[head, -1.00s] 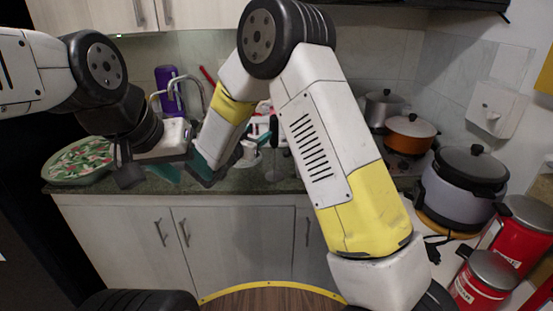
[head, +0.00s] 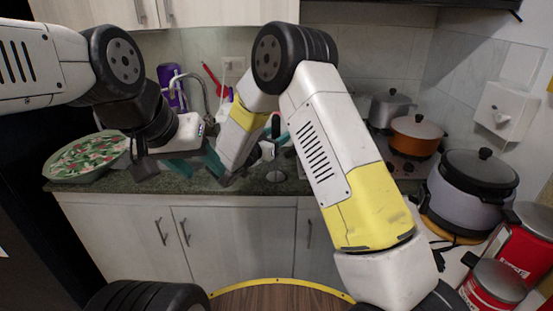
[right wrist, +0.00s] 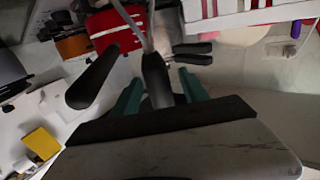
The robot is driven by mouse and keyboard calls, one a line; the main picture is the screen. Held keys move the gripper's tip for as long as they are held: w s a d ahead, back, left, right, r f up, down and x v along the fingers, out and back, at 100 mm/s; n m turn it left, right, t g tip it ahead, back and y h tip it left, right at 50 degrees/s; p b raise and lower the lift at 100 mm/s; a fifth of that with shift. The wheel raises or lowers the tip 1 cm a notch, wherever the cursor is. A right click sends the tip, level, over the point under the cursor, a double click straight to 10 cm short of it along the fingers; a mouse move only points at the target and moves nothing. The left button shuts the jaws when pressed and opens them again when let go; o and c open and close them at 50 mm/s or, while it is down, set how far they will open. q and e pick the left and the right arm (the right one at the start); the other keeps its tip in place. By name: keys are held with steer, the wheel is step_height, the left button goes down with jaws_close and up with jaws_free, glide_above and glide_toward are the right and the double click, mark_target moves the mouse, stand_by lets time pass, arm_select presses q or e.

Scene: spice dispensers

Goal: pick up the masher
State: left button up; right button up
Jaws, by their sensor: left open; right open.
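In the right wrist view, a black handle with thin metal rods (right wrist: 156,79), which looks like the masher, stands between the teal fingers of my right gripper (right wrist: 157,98). The fingers are apart, with the handle between them; I cannot tell whether they touch it. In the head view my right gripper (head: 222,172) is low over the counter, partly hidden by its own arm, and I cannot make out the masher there. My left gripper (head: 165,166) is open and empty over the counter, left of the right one.
A green patterned bowl (head: 88,158) is on the counter's left end. A purple bottle (head: 172,85) and a faucet (head: 198,78) stand behind the grippers. An orange pot (head: 416,137), a rice cooker (head: 468,190) and red canisters (head: 500,283) are at the right.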

steer(key=shift+x, duration=0.9)
jaws_close()
stand_by(0.7)
